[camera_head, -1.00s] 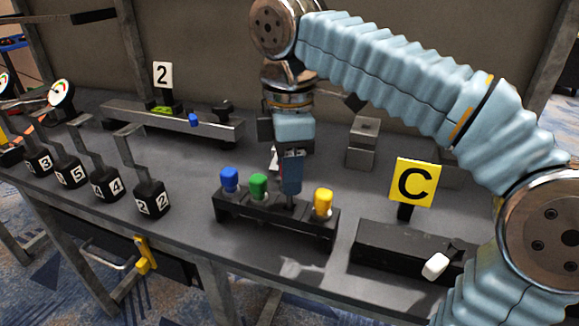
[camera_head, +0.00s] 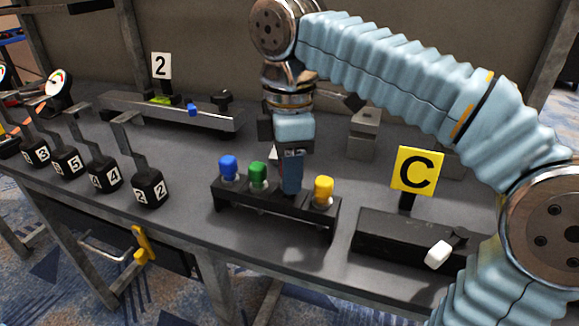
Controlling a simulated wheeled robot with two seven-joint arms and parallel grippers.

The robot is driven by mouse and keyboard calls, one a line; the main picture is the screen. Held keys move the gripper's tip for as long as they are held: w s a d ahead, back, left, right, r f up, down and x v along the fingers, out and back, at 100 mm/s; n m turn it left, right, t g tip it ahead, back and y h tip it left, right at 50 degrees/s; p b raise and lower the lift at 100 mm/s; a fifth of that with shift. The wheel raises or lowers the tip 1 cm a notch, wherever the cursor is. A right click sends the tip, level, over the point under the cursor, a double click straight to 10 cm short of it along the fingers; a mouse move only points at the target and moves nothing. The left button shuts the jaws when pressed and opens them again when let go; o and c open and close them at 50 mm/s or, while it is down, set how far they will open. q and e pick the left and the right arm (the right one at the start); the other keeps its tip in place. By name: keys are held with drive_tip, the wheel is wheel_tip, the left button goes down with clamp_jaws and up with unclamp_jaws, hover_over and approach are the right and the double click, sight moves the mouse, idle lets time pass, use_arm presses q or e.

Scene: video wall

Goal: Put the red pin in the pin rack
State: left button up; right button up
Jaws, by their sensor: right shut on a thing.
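The pin rack (camera_head: 225,195) is a long black holder on the grey workbench, at the centre of the head view. It holds a blue pin (camera_head: 228,167), a green pin (camera_head: 258,174) and a yellow pin (camera_head: 323,190), all upright. My right gripper (camera_head: 291,188) points straight down at the rack, between the green and yellow pins. It is shut, and its fingers hide what they grip. The red pin does not show plainly; the gripper at that place covers it. My left gripper is out of view.
A yellow C sign (camera_head: 416,172) stands on a black block with a white-tipped lever (camera_head: 438,254) to the right. Several numbered black blocks with levers (camera_head: 150,188) stand left. A metal rail with sign 2 (camera_head: 161,67) lies behind. The bench front edge is near the rack.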

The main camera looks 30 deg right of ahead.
drive_tip(key=shift+f, duration=0.3)
drive_tip(key=shift+f+b, duration=0.35)
drive_tip(key=shift+b, duration=0.1)
drive_tip(key=shift+f, duration=0.2)
drive_tip(key=o, duration=1.2)
drive_tip(key=shift+c, duration=0.2)
drive_tip(key=shift+o, duration=0.4)
drive_tip(key=o, duration=0.4)
